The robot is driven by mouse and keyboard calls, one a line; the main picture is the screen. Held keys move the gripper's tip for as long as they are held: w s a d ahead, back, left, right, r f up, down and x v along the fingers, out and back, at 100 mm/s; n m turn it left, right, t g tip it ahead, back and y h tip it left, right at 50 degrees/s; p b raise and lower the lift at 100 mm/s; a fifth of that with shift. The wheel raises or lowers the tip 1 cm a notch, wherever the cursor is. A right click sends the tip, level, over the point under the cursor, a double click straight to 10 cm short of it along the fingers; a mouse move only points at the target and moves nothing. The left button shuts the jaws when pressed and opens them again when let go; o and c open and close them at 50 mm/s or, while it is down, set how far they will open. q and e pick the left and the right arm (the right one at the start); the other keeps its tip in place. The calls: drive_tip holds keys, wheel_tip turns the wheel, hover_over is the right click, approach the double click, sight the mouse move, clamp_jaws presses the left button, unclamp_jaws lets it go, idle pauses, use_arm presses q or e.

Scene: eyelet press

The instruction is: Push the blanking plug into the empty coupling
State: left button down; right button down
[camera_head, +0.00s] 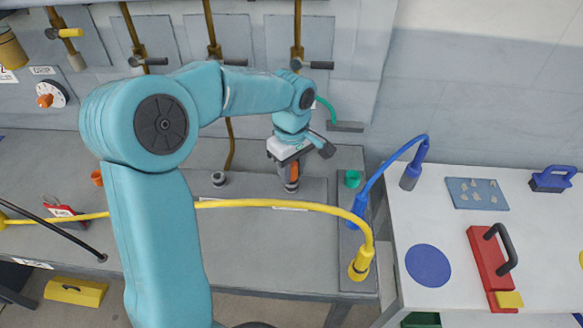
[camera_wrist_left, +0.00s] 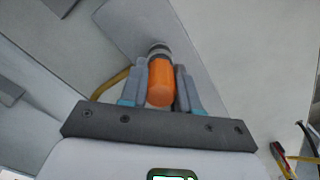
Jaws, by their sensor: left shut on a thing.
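My left gripper (camera_head: 291,178) is over the grey bench, pointing down. In the left wrist view its two fingers (camera_wrist_left: 160,85) are shut on the orange blanking plug (camera_wrist_left: 170,82), one finger on each side. The plug also shows as a small orange patch at the gripper in the head view (camera_head: 294,171). A grey ringed coupling (camera_head: 291,186) stands directly below the plug, and its ring (camera_wrist_left: 159,50) shows at the plug's far end. The plug's end meets or overlaps it; I cannot tell how deep it sits. Another grey coupling (camera_head: 219,179) stands to the left. My right gripper is not in view.
A yellow hose (camera_head: 290,204) arches across the bench front to a yellow connector (camera_head: 359,266). A blue hose (camera_head: 382,174) spans to the white table (camera_head: 450,225) at right. A green coupling (camera_head: 352,179) stands right of the gripper. Pipes and valves line the back panel.

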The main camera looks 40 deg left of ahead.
use_arm(q)
drive_tip(key=shift+f, duration=0.15)
drive_tip(key=c, duration=0.7)
unclamp_jaws()
drive_tip(key=shift+c, duration=0.2)
drive_tip(key=shift+r+p, duration=2)
drive_tip(key=shift+r, duration=0.65)
drive_tip(key=shift+f, duration=0.1)
drive_tip(key=shift+s+d, duration=0.1)
